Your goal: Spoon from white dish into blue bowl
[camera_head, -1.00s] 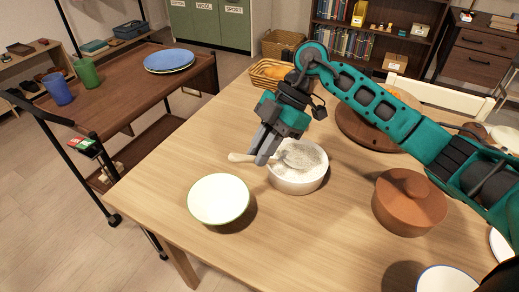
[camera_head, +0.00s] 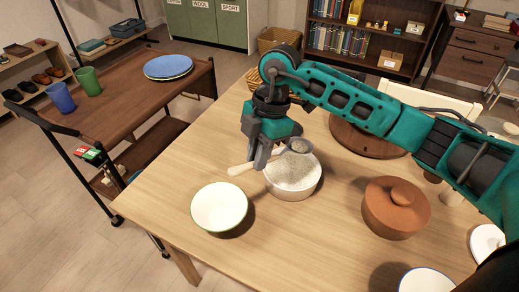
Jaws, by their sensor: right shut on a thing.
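My right gripper (camera_head: 262,160) is shut on a spoon with a pale handle (camera_head: 239,170). The spoon's grey head (camera_head: 300,146) is over the far rim of the white dish (camera_head: 293,191); whether it carries anything is too small to tell. The dish holds a pale grainy substance. A white bowl with a blue rim (camera_head: 425,282) is cut off by the bottom edge at the right. Another white bowl, with a green rim (camera_head: 219,207), stands left of the dish and looks empty. My left gripper is not in view.
A brown lidded pot (camera_head: 396,208) stands right of the dish, and a round wooden board (camera_head: 365,140) lies behind it. A cart (camera_head: 125,100) at the left holds blue plates and two cups. The front left of the table is clear.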

